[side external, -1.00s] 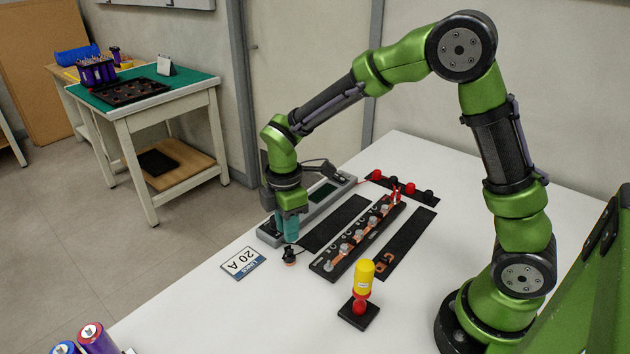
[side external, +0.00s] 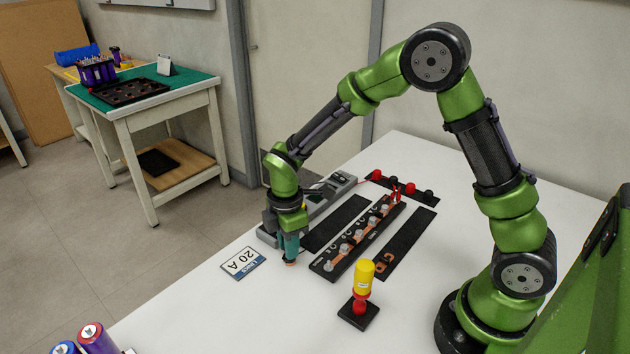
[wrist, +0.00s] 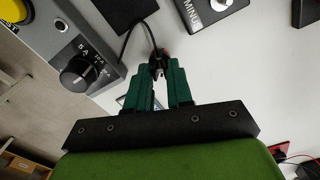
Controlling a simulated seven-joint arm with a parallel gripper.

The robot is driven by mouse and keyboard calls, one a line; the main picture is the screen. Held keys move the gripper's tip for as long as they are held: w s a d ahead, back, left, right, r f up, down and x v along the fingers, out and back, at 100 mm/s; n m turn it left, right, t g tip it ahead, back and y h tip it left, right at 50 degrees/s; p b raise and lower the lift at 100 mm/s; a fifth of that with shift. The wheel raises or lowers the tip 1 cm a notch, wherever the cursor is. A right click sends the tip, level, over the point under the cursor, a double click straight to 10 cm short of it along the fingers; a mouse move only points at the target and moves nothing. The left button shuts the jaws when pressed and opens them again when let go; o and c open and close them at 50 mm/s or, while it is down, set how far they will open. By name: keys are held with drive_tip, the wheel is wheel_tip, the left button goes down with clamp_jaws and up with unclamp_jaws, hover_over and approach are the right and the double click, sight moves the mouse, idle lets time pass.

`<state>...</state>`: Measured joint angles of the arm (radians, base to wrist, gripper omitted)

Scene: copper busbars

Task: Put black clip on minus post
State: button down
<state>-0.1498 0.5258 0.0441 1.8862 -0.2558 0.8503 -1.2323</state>
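The black clip (wrist: 157,66) lies between my fingertips in the wrist view, with a dark cable running up from it. In the side view only a small coppery end (side external: 290,263) shows below my fingers. My gripper (side external: 290,256) points down close to the white table. Its two teal fingers (wrist: 160,72) stand either side of the clip; whether they press on it I cannot tell. The black block marked MINUS (wrist: 207,13) is at the top right of the wrist view, with a silver stud (wrist: 228,3) that I take as the minus post. In the side view it is the near end (side external: 324,267) of the busbar block.
The grey instrument (side external: 332,190) with a dial (wrist: 78,73) stands close beside my gripper. A 20 A card (side external: 243,263) lies in front. A yellow-and-red tool (side external: 363,278) stands on a black base at right. Black mats (side external: 337,222) flank the busbar block.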

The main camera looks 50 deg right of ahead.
drive_tip(key=shift+r, duration=2)
drive_tip(key=shift+w+r, duration=0.1)
drive_tip(key=shift+r, duration=0.2)
drive_tip(key=s+d+r, duration=0.3)
drive_tip(key=s+r, duration=0.1)
drive_tip(key=s, duration=0.5)
drive_tip(key=shift+w+f, duration=0.15)
drive_tip(key=shift+f, duration=3.05)
drive_tip(key=shift+f, duration=0.15)
drive_tip(key=c, duration=0.9)
unclamp_jaws()
